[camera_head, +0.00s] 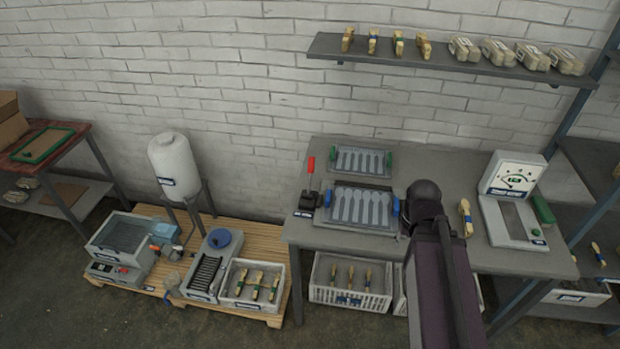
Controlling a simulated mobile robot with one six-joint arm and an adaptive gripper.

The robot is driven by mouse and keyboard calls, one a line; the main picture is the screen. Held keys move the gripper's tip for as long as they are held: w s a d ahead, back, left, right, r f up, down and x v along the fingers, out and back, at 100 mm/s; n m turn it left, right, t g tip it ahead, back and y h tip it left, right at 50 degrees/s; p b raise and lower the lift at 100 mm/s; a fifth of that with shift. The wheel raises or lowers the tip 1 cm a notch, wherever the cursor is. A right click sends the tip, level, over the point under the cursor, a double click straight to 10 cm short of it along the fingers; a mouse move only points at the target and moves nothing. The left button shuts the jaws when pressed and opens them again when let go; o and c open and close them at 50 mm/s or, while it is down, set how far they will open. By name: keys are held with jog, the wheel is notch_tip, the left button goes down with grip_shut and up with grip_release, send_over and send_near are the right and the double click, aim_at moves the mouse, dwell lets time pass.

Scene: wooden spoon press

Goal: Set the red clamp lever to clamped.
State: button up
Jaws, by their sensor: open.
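The red clamp lever (311,165) stands roughly upright on a small black base at the left side of the grey worktable (455,255). Its red grip is at the top of a thin dark rod. Just right of it lies a grey spoon mould (361,207) with blue handles at both sides. My arm rises from the lower right and its dark elbow-like end is over the table, right of the mould. The gripper itself is hidden behind my arm or out of the picture, well to the right of the lever.
A second mould plate (361,147) with green handles lies behind. A scale with a dial (514,177) stands at the right. A wall shelf (445,62) holds bundles. A pallet (150,212) with a white tank (174,160) is left.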

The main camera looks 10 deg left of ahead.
jog(key=shift+w+a+f, duration=0.1)
jog(key=shift+w, duration=0.05)
jog(key=c, duration=0.3)
jog(key=shift+w+a+f, duration=0.15)
jog(key=shift+w, duration=0.1)
grip_shut()
jog(key=w+a+f+m+t+y+b, duration=0.1)
jog(key=w+a+m+y+b, duration=0.1)
jog(key=w, duration=0.5)
jog(key=w+a+f+m+t+y+b, duration=0.2)
jog(key=w+a+y+b, duration=0.2)
jog(key=w+a+b, duration=0.3)
jog(key=w+a+f+m+t+y+b, duration=0.1)
jog(key=w+a+m+y+b, duration=0.2)
jog(key=w+a, duration=0.3)
jog(key=shift+w+a+f+t+y+b, duration=0.15)
jog(key=shift+w+y+b, duration=0.1)
jog(key=shift+w, duration=0.35)
jog(key=shift+w+f+t+y+b, duration=0.1)
jog(key=shift+w+y+b, duration=0.1)
jog(key=shift+w, duration=0.35)
jog(key=shift+w+a+f+t+y+b, duration=0.15)
jog(key=shift+w+b, duration=0.1)
jog(key=shift+w, duration=0.35)
jog(key=w+a+r+m+t+y+b, duration=0.2)
jog(key=w+m+y+b, duration=0.1)
jog(key=w, duration=0.5)
jog(key=shift+a+m+b, duration=0.25)
jog(key=shift+m+b, duration=0.2)
jog(key=shift+m, duration=0.15)
